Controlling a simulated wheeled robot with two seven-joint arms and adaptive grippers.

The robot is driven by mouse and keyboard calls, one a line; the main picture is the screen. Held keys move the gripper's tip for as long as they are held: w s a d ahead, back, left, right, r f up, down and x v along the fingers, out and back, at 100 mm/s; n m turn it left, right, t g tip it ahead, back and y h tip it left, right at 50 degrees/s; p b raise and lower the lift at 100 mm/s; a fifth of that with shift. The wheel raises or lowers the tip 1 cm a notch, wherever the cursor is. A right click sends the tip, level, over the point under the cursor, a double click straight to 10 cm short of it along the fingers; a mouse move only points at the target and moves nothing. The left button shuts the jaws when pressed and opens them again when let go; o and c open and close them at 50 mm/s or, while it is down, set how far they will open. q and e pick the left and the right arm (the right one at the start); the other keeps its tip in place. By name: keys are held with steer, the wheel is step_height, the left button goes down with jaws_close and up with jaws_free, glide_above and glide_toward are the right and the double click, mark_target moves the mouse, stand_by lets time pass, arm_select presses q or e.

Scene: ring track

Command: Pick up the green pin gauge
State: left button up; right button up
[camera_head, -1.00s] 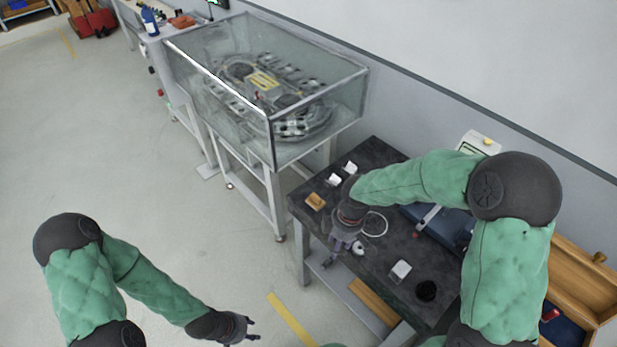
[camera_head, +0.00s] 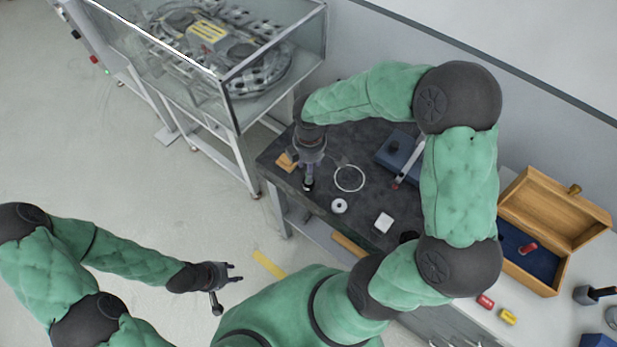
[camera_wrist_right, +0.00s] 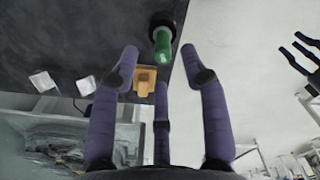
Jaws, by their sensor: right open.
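The green pin gauge (camera_wrist_right: 162,45) shows in the right wrist view, a green cylinder with a dark collar at its far end, near the table edge. My right gripper (camera_wrist_right: 160,68) is open. Its spread fingers point toward the gauge, which lies just beyond the fingertips, not held. In the head view my right gripper (camera_head: 309,172) is over the left end of the dark table, and I cannot make out the green of the gauge there. My left gripper (camera_head: 229,274) is open and empty over the floor, away from the table.
The dark table (camera_head: 360,222) carries a wooden block (camera_head: 287,162), a white ring (camera_head: 349,178), a small round part (camera_head: 339,206), a white block (camera_head: 384,222) and a blue case (camera_head: 400,150). A glass-walled machine (camera_head: 215,60) stands left. An open wooden box (camera_head: 548,215) is at right.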

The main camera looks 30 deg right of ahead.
step_height(320, 180, down, 5)
steer(key=shift+a+r+b, duration=0.1)
steer(key=shift+a+b, duration=0.05)
steer(key=shift+b, duration=0.4)
jaws_close()
